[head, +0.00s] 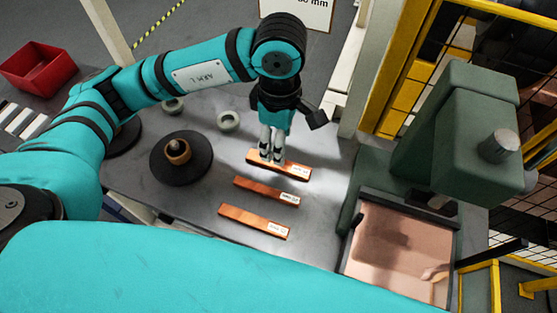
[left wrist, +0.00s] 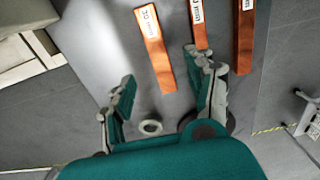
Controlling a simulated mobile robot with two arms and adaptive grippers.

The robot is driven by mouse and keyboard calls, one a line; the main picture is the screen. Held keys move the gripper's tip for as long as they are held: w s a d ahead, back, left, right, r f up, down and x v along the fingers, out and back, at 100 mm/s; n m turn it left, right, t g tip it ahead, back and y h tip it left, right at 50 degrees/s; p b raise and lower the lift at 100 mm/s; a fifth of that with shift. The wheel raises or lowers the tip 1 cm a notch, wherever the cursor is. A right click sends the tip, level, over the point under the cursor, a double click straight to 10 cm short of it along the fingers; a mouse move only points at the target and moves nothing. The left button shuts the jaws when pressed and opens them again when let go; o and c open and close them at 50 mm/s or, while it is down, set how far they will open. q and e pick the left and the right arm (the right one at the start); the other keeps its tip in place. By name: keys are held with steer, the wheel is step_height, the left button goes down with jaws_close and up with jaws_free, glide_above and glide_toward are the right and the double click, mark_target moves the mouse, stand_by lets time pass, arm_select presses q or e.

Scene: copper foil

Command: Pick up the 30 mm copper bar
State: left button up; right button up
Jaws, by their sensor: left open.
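Three flat copper bars with white end labels lie side by side on the grey table. The far bar (head: 289,170) is the leftmost one in the left wrist view (left wrist: 157,57); its label appears to read 30 mm. The middle bar (head: 258,190) and the near bar (head: 250,219) have labels I cannot read fully. My left gripper (head: 271,160) points down at the far bar, its fingertips overlapping the bar in the head view. In the left wrist view its open fingers (left wrist: 160,68) lie either side of that bar, with nothing held. My right gripper is not in view.
A black disc (head: 168,169) with a copper-coloured piece and pale rings (head: 228,121) sit left of the bars. A green press (head: 470,120) with a copper-toned bed (head: 395,245) stands right. A red bin (head: 38,70) is far left. Table around the bars is clear.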

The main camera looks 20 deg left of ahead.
mark_target(296, 171)
arm_select(q)
step_height(296, 171, down, 3)
steer(key=shift+r, duration=0.1)
step_height(296, 171, down, 5)
steer(key=shift+w+a+p, duration=0.1)
steer(key=shift+a+p, duration=0.05)
steer(key=shift+p, duration=0.8)
steer(key=shift+f, duration=0.25)
jaws_close()
steer(key=shift+w+r, duration=0.1)
